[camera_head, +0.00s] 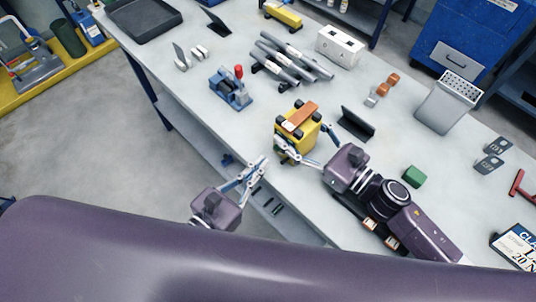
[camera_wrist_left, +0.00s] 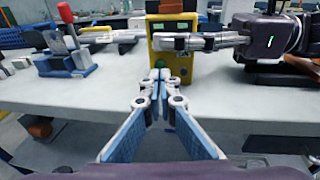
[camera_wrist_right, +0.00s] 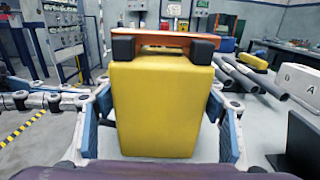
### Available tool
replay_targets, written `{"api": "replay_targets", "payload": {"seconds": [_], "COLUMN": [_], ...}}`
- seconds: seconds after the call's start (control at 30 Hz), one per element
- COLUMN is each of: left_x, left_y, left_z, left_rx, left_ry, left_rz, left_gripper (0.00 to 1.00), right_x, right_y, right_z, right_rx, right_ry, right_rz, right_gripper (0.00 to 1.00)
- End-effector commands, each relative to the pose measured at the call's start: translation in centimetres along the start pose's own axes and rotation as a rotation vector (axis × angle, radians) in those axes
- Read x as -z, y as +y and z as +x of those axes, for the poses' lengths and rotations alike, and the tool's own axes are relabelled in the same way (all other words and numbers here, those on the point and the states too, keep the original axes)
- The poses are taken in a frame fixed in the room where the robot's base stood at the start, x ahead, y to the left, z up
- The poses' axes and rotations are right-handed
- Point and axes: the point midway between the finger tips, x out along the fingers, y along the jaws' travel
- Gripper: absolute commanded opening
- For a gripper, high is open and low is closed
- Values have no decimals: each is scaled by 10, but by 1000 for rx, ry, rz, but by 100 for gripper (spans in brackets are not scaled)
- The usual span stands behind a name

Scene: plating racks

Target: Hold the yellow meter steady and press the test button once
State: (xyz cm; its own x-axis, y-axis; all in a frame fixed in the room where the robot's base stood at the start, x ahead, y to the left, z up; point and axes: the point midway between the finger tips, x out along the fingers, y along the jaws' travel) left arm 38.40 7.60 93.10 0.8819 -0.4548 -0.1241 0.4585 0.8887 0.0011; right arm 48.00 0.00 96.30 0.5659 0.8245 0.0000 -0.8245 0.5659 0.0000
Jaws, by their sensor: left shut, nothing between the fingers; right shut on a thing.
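The yellow meter (camera_head: 297,143) stands upright near the front edge of the table, with black corner pieces and an orange-brown bar on top. My right gripper (camera_wrist_right: 158,120) is shut on the meter, one finger on each side. In the left wrist view the meter's face (camera_wrist_left: 186,72) shows a dark panel, partly covered by a right gripper finger. My left gripper (camera_wrist_left: 158,76) is shut and empty, its tips pointing at the lower face. A bit of green shows behind the tips, perhaps the test button; I cannot tell whether they touch it.
A blue device with a red lever (camera_head: 231,88) stands left of the meter. Grey pipes (camera_head: 290,62) lie behind. A black stand (camera_head: 357,123) is close on the right, and a green block (camera_head: 415,176) lies beside my right arm.

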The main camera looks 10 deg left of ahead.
Motion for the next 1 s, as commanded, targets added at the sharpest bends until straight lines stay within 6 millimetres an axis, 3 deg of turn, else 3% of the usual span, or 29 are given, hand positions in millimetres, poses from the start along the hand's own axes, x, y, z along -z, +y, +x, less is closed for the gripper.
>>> {"api": "replay_targets", "payload": {"seconds": [0.1, 0.33, 1.0], "left_x": [-1, -5, 0], "left_y": [0, -2, 0], "left_z": [18, 32, 37], "left_rx": [1, 8, 0], "left_ry": [-3, -14, 1], "left_rz": [4, 0, -2], "left_gripper": [0, 0, 0], "right_x": [0, 0, 0], "right_y": [0, 0, 0], "right_z": [0, 0, 0], "right_rx": [0, 0, 0], "right_ry": [-1, 0, 0], "right_rz": [0, 0, 0], "right_gripper": [27, 27, 27]}}
